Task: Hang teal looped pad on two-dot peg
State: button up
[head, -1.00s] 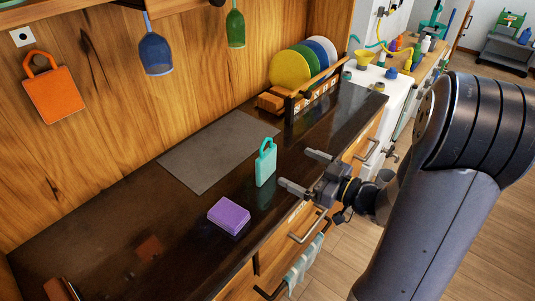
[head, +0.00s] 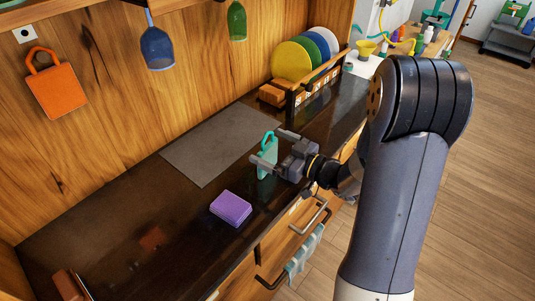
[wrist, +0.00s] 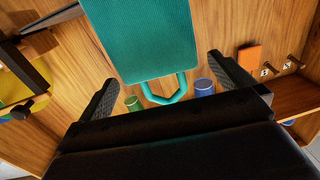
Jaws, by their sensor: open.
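The teal looped pad (head: 264,166) stands upright on the dark counter, with its loop at the top. In the wrist view the teal pad (wrist: 145,40) is large and close, with its loop towards the bottom of the picture. My gripper (head: 271,147) is open, with one finger on each side of the pad. Two pegs, a nearer peg (wrist: 266,70) and a farther peg (wrist: 294,62), stick out of the wooden wall beside small white marked plates. Their dots are too small to count.
An orange looped pad (head: 55,85) hangs on the wall. A purple block (head: 231,208) lies on the counter near the front edge. A grey mat (head: 215,150) lies behind the teal pad. Blue (head: 157,48) and green (head: 237,22) glasses hang overhead. A plate rack (head: 290,95) stands at the back.

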jog(key=shift+x, duration=0.9)
jog(key=c, duration=1)
jog(key=shift+r, duration=0.15)
